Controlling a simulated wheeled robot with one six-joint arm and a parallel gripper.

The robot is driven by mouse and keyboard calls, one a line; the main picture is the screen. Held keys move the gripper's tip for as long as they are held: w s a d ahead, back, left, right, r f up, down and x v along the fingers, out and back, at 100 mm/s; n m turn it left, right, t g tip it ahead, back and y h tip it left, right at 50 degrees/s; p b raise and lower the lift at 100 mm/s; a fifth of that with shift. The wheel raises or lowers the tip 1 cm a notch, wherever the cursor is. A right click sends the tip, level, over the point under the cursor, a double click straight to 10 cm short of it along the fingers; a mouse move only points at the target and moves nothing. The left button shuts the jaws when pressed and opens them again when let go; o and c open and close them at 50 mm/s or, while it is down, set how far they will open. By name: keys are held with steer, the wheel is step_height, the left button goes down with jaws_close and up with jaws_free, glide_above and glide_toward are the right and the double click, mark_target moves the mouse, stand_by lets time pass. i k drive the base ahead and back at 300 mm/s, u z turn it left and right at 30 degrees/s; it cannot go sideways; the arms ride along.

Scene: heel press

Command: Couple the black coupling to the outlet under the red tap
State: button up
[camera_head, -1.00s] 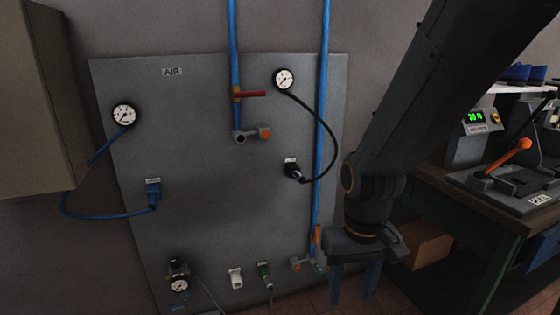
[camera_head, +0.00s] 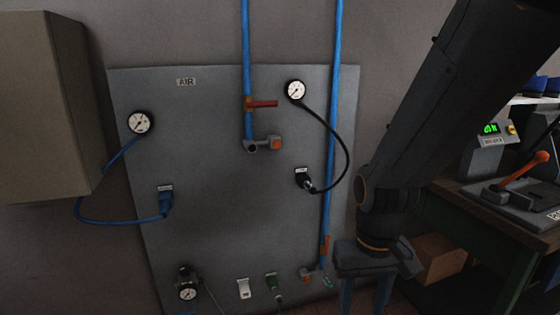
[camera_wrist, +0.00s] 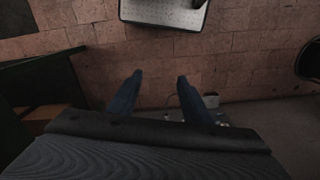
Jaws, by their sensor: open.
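The black coupling (camera_head: 305,181) sits at a holder on the grey panel, right of centre, with a black hose (camera_head: 346,150) curving up to a gauge. The red tap (camera_head: 262,104) is on the left blue pipe, its handle pointing right. The outlet (camera_head: 254,147) is below it, a grey fitting with an orange part at its right. My gripper (camera_head: 366,296) points down at the panel's lower right, apart from the coupling and outlet. In the wrist view my gripper (camera_wrist: 154,88) has its two blue fingers apart with nothing between them.
A blue coupling (camera_head: 166,202) with a blue hose hangs at left. An orange-handled tap (camera_head: 325,245) is on the right pipe. A cabinet (camera_head: 40,110) juts out at left; a workbench (camera_head: 470,215) stands at right.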

mark_target(310, 187)
steer(key=z, duration=0.5)
steer(key=k, duration=0.65)
steer(key=z, duration=0.95)
steer(key=i, duration=1.25)
steer(key=u, duration=0.85)
